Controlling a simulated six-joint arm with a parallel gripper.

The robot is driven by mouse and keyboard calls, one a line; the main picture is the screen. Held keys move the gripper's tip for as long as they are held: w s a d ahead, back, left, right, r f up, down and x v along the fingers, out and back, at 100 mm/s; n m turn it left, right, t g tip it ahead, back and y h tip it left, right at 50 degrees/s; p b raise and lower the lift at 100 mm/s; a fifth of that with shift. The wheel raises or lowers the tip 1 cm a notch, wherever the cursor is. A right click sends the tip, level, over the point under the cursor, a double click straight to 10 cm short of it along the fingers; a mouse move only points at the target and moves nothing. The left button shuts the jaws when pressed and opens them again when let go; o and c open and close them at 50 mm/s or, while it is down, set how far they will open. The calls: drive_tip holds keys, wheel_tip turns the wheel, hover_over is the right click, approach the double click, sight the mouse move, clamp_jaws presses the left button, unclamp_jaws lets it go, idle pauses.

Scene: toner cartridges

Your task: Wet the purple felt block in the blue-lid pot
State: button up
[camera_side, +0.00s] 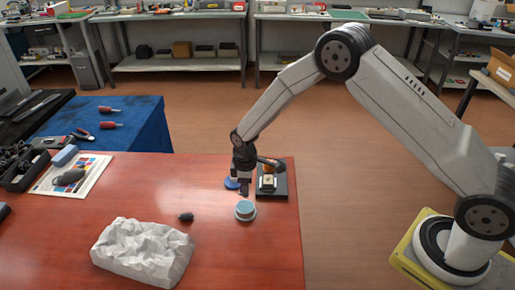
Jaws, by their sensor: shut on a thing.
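My gripper (244,191) points down near the right side of the red table, just behind and above a small round pot (245,212) with a pale teal top. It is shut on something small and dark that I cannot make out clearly. A blue round piece (231,184), perhaps a lid, shows partly behind the gripper at its left; I cannot tell whether it touches the gripper. A blue-lavender block (65,156) lies at the left of the table; I cannot tell whether it is the purple felt block.
A black tray (281,190) with a yellowish piece and an orange-and-dark thing is right of the gripper. Crumpled white paper (143,250) and a small dark object (186,217) lie in front left. A colour chart (92,172) is far left. The table's middle is clear.

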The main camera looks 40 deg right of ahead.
sight(247, 206)
drive_tip(key=shift+f, duration=0.4)
drive_tip(key=shift+f, duration=2.8)
drive_tip(key=shift+f, duration=0.6)
idle(1.0)
drive_tip(key=shift+r, duration=0.1)
drive_tip(key=shift+r, duration=3.45)
